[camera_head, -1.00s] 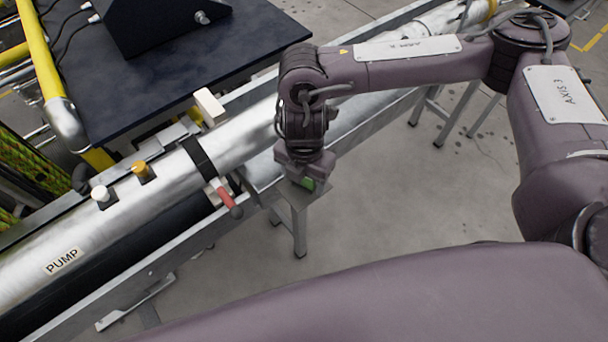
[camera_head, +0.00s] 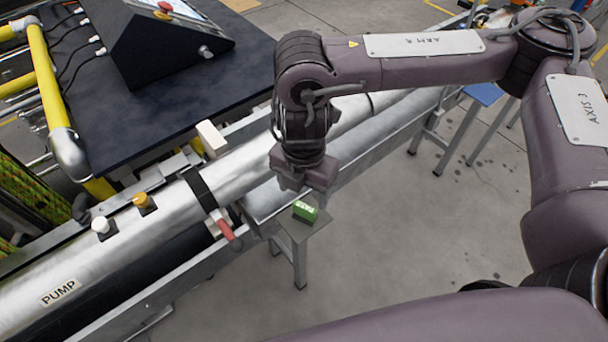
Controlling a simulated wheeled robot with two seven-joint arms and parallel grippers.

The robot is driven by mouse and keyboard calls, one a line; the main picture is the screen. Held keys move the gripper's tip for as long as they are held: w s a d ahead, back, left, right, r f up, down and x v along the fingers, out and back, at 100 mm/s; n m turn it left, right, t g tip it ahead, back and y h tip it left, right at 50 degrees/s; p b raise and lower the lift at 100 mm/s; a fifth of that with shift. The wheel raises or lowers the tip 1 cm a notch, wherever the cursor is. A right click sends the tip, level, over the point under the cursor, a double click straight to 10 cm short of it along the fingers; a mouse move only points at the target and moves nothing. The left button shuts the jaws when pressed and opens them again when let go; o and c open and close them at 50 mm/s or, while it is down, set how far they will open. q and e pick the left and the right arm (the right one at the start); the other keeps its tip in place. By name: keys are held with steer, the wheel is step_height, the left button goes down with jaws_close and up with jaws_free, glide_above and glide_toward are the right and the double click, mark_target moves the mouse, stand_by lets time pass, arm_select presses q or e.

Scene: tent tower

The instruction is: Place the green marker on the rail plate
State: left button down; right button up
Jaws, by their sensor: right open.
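The green marker (camera_head: 305,211) is a small green block with pale lettering. It rests on the small grey rail plate (camera_head: 301,231) beside the pipe's metal trough. My right gripper (camera_head: 302,183) is open and empty, above and a little behind the marker in the picture, apart from it. Its fingers are mostly hidden under its body. My left gripper is out of view.
A silver pipe (camera_head: 120,245) labelled PUMP runs diagonally in its trough, with a red-handled lever (camera_head: 226,229) left of the plate. A dark table (camera_head: 130,110) with a console (camera_head: 175,45) stands behind. Bare floor lies to the right.

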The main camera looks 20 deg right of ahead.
mark_target(304, 208)
steer(key=shift+s+r, duration=0.1)
steer(key=shift+r, duration=2.1)
